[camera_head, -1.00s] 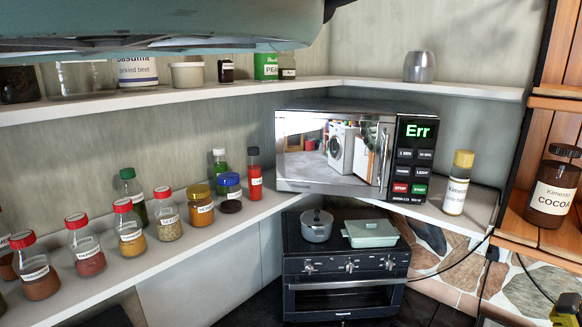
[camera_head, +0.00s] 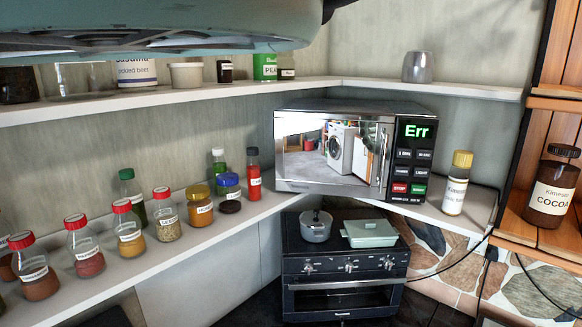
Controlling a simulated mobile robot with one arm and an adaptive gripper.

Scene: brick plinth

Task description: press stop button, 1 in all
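The microwave (camera_head: 345,112) stands on the lower shelf in the corner, with a shiny door that reflects a laundry room. Its control panel on the right has a display (camera_head: 416,131) reading "Err" in green. The red stop button (camera_head: 400,188) sits low on the panel, left of a green start button (camera_head: 419,189). Nothing covers the panel. My gripper is not in view.
Spice jars (camera_head: 129,226) line the lower shelf on the left. A white bottle with a yellow cap (camera_head: 456,183) stands right of the microwave. A cocoa jar (camera_head: 551,186) is at far right. A small oven (camera_head: 345,278) carrying a pot (camera_head: 316,226) and dish (camera_head: 369,233) is below.

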